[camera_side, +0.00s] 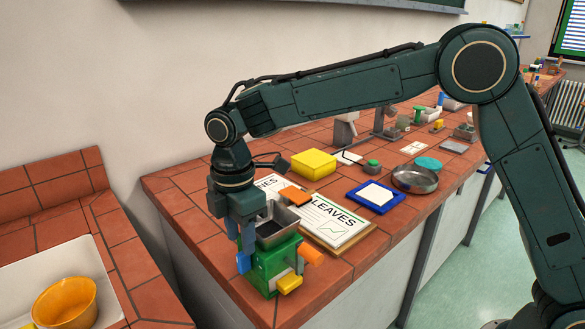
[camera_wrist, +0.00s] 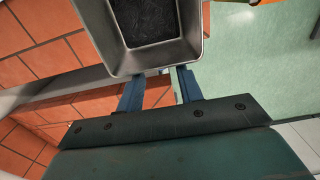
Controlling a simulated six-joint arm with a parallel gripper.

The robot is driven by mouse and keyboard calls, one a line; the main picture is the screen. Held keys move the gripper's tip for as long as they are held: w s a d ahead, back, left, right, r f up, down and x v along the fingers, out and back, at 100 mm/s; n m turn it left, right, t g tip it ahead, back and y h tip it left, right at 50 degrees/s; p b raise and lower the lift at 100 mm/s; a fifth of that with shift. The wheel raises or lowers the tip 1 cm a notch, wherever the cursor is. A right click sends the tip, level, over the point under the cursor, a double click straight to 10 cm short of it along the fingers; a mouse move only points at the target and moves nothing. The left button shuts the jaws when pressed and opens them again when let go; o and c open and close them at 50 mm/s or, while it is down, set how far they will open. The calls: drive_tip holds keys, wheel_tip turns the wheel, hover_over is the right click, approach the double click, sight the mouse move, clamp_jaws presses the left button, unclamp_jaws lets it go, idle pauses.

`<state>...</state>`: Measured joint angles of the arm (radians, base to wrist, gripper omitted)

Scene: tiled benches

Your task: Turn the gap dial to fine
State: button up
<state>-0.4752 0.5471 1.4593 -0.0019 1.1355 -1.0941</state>
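A green mill-like machine (camera_side: 266,270) stands near the front left edge of the tiled bench. No marking shows which part is the gap dial. In the wrist view the fingers (camera_wrist: 158,85) are apart beside the hopper (camera_wrist: 143,66), whose inside is dark.
A clipboard sheet marked LEAVES (camera_side: 333,224) lies close behind the machine. A yellow box (camera_side: 313,164), a blue tray (camera_side: 374,197) and a round metal pan (camera_side: 415,180) stand farther along. A sink with an orange bowl (camera_side: 64,301) is at left. The bench's front edge is close.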

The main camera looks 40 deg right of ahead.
sight(244, 262)
drive_tip(key=shift+f, duration=1.9)
clamp_jaws()
